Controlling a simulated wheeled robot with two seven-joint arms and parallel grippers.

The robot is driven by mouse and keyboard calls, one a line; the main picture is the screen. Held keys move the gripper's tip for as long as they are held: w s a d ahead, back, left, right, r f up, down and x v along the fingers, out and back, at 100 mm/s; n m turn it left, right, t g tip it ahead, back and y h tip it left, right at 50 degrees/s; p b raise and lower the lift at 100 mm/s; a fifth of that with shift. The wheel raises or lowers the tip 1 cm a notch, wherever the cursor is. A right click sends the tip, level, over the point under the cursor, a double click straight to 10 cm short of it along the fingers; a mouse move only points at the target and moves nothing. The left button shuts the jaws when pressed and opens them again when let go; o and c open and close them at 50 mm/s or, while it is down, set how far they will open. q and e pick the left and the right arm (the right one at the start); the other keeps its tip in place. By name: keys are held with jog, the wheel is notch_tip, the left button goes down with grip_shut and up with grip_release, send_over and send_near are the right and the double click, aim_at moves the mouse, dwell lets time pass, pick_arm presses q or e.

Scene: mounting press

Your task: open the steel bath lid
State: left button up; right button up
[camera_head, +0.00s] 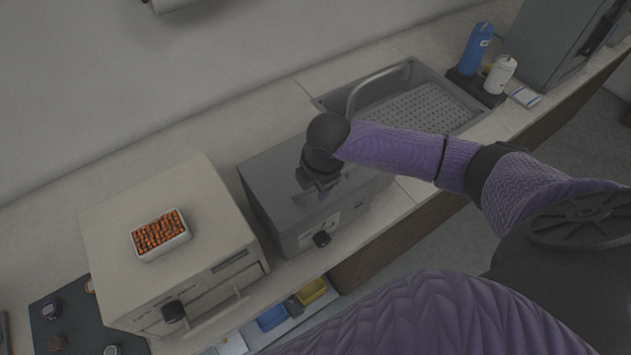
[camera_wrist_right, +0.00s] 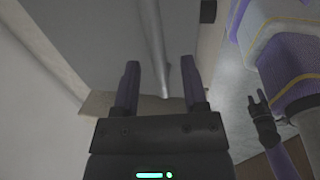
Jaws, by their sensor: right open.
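The lid appears down. My right gripper (camera_head: 318,192) is over the right part of the lid, fingers pointing down. In the right wrist view my right gripper (camera_wrist_right: 157,82) is open. A pale bar (camera_wrist_right: 158,45), perhaps the lid's handle, runs between its fingers; contact cannot be told. A small dark gripper, apparently my left (camera_wrist_right: 260,105), hangs at the right there.
A beige oven-like box (camera_head: 200,215) with a tray of orange pieces (camera_head: 160,234) stands left of the bath. A sink (camera_head: 330,101) with a tap lies behind right. A blue bottle (camera_head: 475,50) and a white bottle (camera_head: 499,75) stand beyond it. Coloured bins (camera_head: 272,318) are below.

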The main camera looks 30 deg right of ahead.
grip_shut()
dwell(1.4)
